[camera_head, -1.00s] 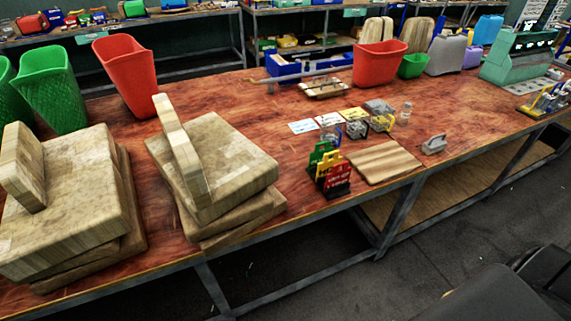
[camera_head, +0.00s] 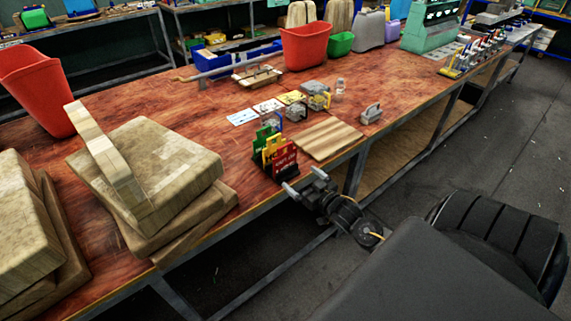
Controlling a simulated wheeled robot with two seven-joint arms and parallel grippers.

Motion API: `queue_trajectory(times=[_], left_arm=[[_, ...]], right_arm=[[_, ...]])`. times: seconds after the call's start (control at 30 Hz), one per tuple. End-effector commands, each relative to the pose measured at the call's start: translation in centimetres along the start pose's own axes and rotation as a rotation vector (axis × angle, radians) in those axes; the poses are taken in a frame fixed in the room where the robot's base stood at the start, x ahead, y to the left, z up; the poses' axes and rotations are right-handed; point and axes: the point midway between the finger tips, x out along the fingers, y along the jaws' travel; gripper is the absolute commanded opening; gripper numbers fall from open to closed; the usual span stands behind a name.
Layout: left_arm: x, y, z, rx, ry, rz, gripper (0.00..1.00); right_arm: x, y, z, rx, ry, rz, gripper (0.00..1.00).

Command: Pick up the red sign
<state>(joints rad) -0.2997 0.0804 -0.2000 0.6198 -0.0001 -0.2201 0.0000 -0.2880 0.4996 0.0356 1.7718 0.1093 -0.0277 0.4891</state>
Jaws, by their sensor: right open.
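The red sign (camera_head: 285,160) stands upright in a small dark holder near the front edge of the table, in front of a yellow sign (camera_head: 269,147) and a green sign (camera_head: 262,137). My right gripper (camera_head: 304,181) is open and empty, just off the table's front edge, in front of and slightly right of the red sign. Its two fingers point toward the signs and look apart from them. My left gripper is not in view.
A striped wooden board (camera_head: 328,138) lies right of the signs. Stacked wooden blocks (camera_head: 165,165) stand to the left. Small clear devices and cards lie behind. A red bin (camera_head: 305,45) stands farther back on the reddish wooden table (camera_head: 215,110).

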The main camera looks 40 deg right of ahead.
Motion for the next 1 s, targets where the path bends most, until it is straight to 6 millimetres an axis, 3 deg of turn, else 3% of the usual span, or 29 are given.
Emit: queue_trajectory(times=[0.07,0.17,0.33,0.6,0.87,1.0], left_arm=[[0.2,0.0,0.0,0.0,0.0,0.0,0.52],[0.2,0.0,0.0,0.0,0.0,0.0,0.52],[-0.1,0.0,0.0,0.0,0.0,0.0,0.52],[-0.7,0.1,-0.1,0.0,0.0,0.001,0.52],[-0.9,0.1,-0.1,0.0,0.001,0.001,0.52],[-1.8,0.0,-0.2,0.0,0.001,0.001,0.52]], right_arm=[[0.1,-0.2,-2.2,0.005,0.047,-0.017,1.0],[0.2,-0.3,-3.3,0.009,0.068,-0.023,1.0],[1.2,-0.3,-3.6,0.01,0.071,-0.023,1.0],[5.1,-0.3,-3.7,0.009,0.068,-0.021,1.0],[6.0,-0.4,-3.7,0.008,0.067,-0.023,1.0],[7.8,-0.3,-4.3,0.008,0.069,-0.022,1.0]])
